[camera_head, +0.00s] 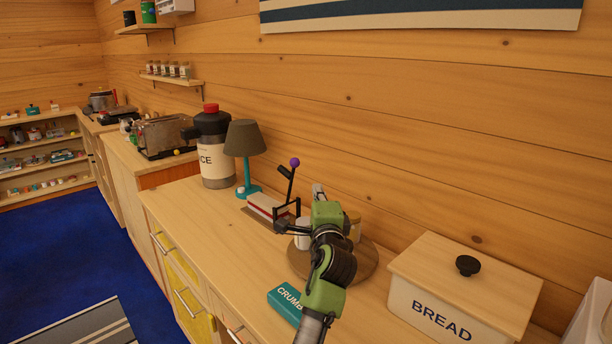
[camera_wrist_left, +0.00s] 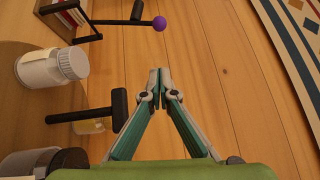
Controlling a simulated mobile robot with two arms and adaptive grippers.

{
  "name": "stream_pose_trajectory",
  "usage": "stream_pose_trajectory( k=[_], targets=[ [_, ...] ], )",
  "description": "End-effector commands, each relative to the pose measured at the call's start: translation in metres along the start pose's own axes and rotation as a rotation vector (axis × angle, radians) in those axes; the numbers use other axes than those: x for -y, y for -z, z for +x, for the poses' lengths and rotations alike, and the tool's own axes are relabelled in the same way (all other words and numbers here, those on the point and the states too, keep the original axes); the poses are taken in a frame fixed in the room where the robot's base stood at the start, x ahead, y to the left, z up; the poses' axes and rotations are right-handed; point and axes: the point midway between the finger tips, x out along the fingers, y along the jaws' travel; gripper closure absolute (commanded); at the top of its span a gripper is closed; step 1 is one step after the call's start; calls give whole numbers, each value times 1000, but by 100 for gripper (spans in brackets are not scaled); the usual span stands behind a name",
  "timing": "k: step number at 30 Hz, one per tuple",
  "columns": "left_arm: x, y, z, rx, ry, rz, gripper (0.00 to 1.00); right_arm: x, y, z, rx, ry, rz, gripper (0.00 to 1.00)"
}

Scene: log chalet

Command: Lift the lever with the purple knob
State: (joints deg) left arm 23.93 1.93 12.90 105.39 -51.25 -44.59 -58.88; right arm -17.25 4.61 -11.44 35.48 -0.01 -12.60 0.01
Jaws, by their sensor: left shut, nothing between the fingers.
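The purple knob (camera_head: 295,162) tops a dark lever that rises from a black frame (camera_head: 285,211) beside a red and white block on the counter. The knob also shows at the top of the left wrist view (camera_wrist_left: 159,23), with part of its black rod. My left gripper (camera_head: 318,188) is to the right of the lever in the head view, over the counter near the log wall. In the left wrist view its two fingers (camera_wrist_left: 159,85) meet at the tips with nothing between them. The knob is apart from the fingertips. My right gripper is not in view.
A round wooden board (camera_head: 366,268) with small jars lies under my left arm. A white jar (camera_wrist_left: 50,68) shows in the left wrist view. A teal lamp (camera_head: 245,150) stands left of the lever, a bread box (camera_head: 463,285) to the right, and a teal box (camera_head: 285,303) in front.

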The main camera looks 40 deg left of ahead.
Motion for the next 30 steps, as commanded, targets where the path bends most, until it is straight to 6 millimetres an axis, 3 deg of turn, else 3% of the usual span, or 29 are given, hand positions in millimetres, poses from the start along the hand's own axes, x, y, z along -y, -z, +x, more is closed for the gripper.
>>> stream_pose_trajectory(
  k=[16,18,30],
  targets=[
    [2,-1,94,2,-2,0,100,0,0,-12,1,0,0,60],
    [3,-10,103,3,-2,1,100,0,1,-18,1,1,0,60],
    [0,-29,122,0,-1,0,100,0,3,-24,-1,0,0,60]
  ],
)
